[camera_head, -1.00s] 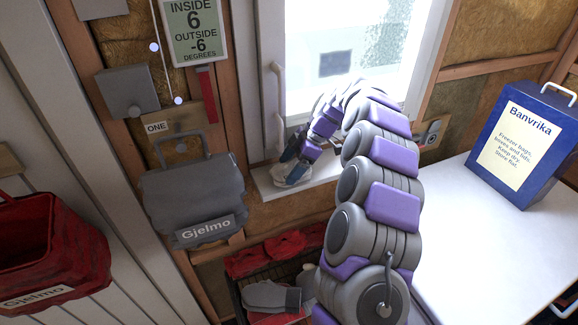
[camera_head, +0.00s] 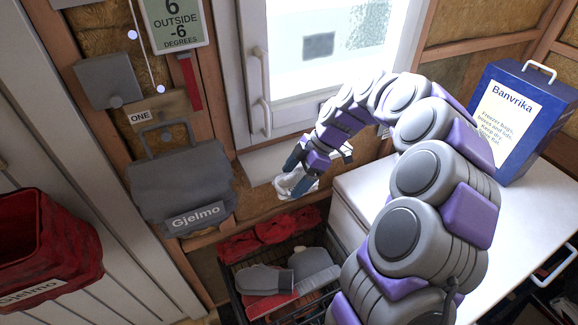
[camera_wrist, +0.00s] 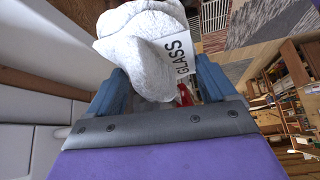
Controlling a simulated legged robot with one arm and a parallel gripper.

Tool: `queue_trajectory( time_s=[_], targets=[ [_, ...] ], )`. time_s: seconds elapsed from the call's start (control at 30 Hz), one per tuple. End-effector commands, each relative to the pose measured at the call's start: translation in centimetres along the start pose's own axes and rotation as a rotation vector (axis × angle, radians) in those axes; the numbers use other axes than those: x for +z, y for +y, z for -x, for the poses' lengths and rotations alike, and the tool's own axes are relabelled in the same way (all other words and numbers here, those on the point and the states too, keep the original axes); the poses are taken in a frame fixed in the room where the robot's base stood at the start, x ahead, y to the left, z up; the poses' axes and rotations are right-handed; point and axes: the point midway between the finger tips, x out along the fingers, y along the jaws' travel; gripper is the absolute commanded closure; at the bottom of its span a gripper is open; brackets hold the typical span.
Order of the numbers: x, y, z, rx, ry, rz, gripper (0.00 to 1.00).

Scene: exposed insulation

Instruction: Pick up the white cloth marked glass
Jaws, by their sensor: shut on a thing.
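The white cloth (camera_wrist: 147,45) is bunched between the two blue fingers of my gripper (camera_wrist: 152,92) in the wrist view. A white tag reading GLASS shows on its right side. In the head view my gripper (camera_head: 297,178) is shut on the cloth (camera_head: 296,186), in front of the window sill's right part and above the crate. My arm hides part of the sill and the cabinet edge.
A dark crate (camera_head: 238,300) below holds red cloths and grey mitts (camera_head: 265,279). A white cabinet top (camera_head: 420,215) bears a blue Banvrika box (camera_head: 520,115). A grey Gjelmo bag (camera_head: 180,185) hangs on the wall, and a red container (camera_head: 45,245) is at the left.

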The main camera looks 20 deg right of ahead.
Motion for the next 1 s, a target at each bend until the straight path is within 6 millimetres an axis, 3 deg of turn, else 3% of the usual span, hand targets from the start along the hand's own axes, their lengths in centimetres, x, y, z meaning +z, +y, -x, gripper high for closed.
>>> queue_trajectory(
  time_s=[0.4, 0.97, 1.0],
  targets=[
    [0.8, -4.7, 0.5, -0.001, 0.002, -0.002, 0.44],
    [1.0, -5.8, 0.6, 0.001, 0.0, -0.001, 0.44],
    [1.0, -5.8, 0.6, 0.001, 0.0, -0.001, 0.18]
  ],
)
